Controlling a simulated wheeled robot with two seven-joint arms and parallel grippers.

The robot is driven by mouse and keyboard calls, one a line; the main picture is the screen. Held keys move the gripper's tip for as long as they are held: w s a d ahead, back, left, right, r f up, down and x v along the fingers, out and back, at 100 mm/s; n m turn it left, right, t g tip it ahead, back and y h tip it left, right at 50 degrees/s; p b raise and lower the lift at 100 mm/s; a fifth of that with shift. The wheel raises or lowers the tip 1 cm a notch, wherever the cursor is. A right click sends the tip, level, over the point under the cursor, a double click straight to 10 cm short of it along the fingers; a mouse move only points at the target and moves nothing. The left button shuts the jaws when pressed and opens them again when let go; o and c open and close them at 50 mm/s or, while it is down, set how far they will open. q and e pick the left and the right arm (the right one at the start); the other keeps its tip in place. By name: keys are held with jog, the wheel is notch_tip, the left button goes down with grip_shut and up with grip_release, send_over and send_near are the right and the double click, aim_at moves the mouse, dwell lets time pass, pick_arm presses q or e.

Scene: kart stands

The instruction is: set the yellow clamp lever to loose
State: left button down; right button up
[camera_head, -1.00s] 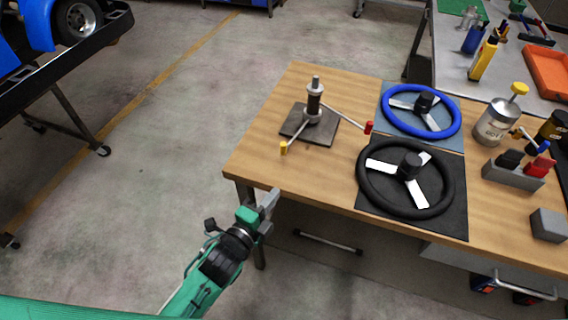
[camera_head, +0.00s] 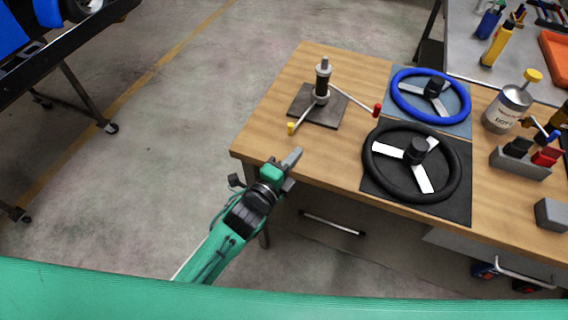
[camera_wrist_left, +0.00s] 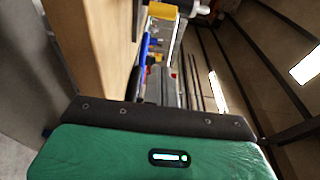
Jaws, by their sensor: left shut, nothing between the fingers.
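The yellow clamp lever (camera_head: 291,128) is the yellow-tipped arm of a clamp post (camera_head: 322,82) on a dark square plate (camera_head: 334,115) at the left of the wooden table. It points toward the table's front left. A second arm with a red tip (camera_head: 377,110) points right. My left gripper (camera_head: 293,158) is shut and empty at the table's front left edge, a little nearer than the yellow tip and apart from it. The left wrist view shows the gripper's green body and dark edge (camera_wrist_left: 160,120); the lever is not clear there. My right gripper is not in view.
On the wooden table (camera_head: 270,120), a black steering wheel (camera_head: 456,175) and a blue steering wheel (camera_head: 463,100) lie on mats right of the clamp. A tin (camera_head: 505,108) and a grey tool holder (camera_head: 520,165) stand further right.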

pick_arm(q)
jog(key=x, duration=0.4)
jog(key=shift+s+r+p, duration=0.1)
jog(key=shift+r+p, duration=0.05)
jog(key=shift+p, duration=0.15)
jog(key=shift+w+a+p, duration=0.4)
jog(key=shift+w+a, duration=0.5)
jog(key=shift+a, duration=0.05)
jog(key=shift+w+a, duration=0.2)
jog(key=shift+a, duration=0.1)
jog(key=shift+w+a, duration=0.15)
jog(key=shift+a, duration=0.1)
jog(key=shift+w, duration=0.1)
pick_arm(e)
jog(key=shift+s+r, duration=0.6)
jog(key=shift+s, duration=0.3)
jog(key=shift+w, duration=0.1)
pick_arm(q)
jog(key=shift+a, duration=0.15)
